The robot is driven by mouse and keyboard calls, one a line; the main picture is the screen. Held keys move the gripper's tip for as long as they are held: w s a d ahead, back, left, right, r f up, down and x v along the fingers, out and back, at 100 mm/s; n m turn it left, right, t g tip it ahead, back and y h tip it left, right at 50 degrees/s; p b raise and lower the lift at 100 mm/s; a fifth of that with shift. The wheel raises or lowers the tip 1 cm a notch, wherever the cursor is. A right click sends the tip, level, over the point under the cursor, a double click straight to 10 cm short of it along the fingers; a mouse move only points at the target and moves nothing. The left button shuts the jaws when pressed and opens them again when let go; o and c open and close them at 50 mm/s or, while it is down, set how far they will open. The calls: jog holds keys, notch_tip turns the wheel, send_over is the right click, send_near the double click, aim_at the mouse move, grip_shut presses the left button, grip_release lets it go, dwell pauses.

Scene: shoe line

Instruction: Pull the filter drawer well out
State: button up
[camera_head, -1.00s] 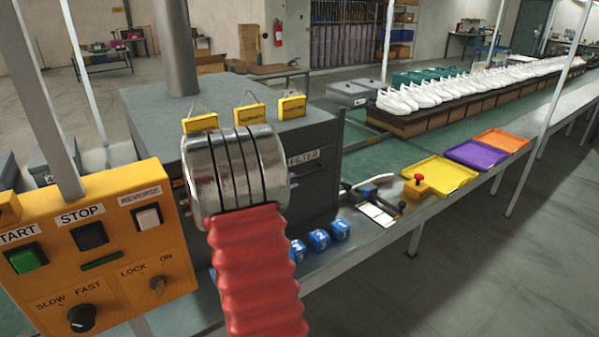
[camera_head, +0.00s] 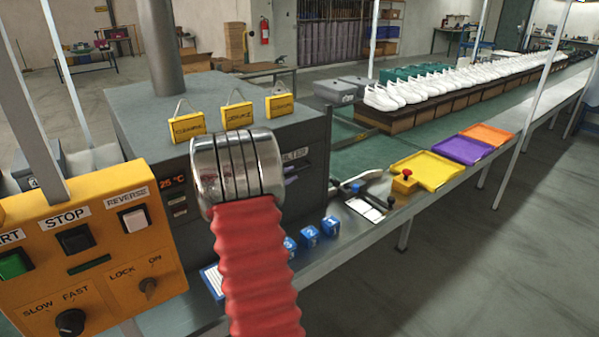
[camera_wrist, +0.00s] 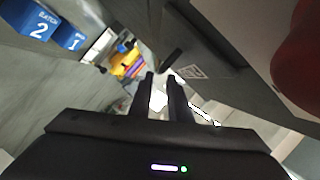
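The filter drawer's place shows by its FILTER label (camera_head: 295,155) on the side of the grey machine, partly hidden by the silver-ringed, red-ribbed arm part. Whether the drawer stands out at all cannot be told. In the wrist view, a small white label (camera_wrist: 191,73) sits on the dark machine face, just beyond and right of my gripper (camera_wrist: 161,77). A dark bar (camera_wrist: 171,58) stands beside the label, ahead of the fingertips. My two fingers are slightly apart, with a bright gap and nothing clearly held between them. My gripper is hidden in the head view.
Numbered blue blocks (camera_head: 310,236) line the bench below the machine; they also show in the wrist view (camera_wrist: 36,22). A red button box (camera_head: 404,181) and yellow tray (camera_head: 428,170) lie further right. The orange control panel (camera_head: 98,250) stands at the left.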

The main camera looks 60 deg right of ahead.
aim_at(296, 171)
jog(key=x, duration=0.7)
jog(key=shift+w, duration=0.1)
jog(key=shift+c, duration=0.7)
grip_shut()
